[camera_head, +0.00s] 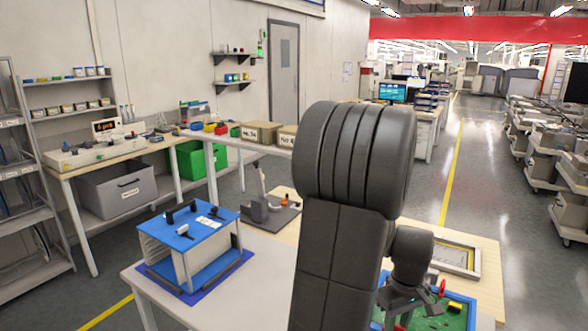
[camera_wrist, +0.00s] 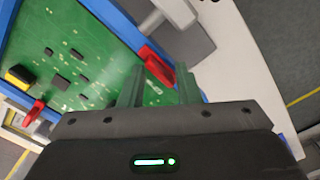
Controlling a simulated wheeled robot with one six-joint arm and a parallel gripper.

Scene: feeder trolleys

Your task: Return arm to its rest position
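My gripper (camera_wrist: 159,82) is open in the wrist view, its two fingers apart with nothing clearly held between them. It is above the edge of a green circuit board (camera_wrist: 95,50) in a blue frame (camera_wrist: 122,22). A red clip (camera_wrist: 155,62) on the frame's edge shows beyond and between the fingers; whether they touch it I cannot tell. In the head view my raised arm fills the middle and bends down to my gripper (camera_head: 398,318) over the board (camera_head: 452,318) at the lower right. The fingertips are hard to make out there.
A blue-topped fixture (camera_head: 190,228) stands on the white table (camera_head: 262,290) at left. A grey device (camera_head: 262,208) stands behind it. A framed panel (camera_head: 455,258) lies beyond the board. A workbench (camera_head: 110,158) lines the wall. The aisle floor (camera_head: 485,180) at right is clear.

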